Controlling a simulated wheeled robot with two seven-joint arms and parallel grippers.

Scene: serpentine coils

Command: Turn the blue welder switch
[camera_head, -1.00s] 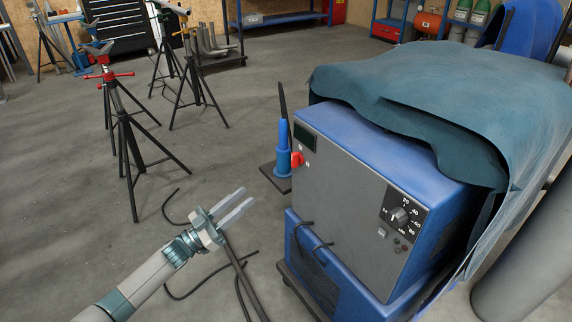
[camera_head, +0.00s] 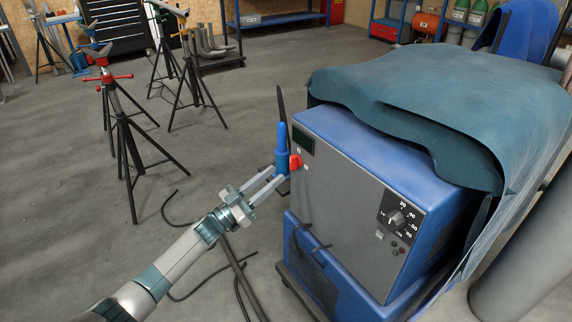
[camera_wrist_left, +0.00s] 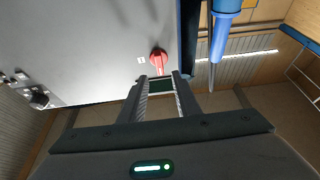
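The blue welder (camera_head: 340,200) stands at the right with a grey front panel. Its red switch (camera_head: 296,162) is at the panel's upper left edge and also shows in the left wrist view (camera_wrist_left: 158,58). My left gripper (camera_head: 279,178) is open, its two fingers pointing at the switch. In the left wrist view the switch lies just beyond the fingertips (camera_wrist_left: 160,82), roughly between them. I cannot tell whether the fingers touch it. My right gripper is not in view.
A black dial (camera_head: 397,218) is on the panel's right. A teal cloth (camera_head: 440,100) covers the welder's top. A blue torch (camera_head: 281,150) stands beside the panel's left edge. Cables lie on the floor. Tripod stands (camera_head: 125,130) are at the left, with open floor between.

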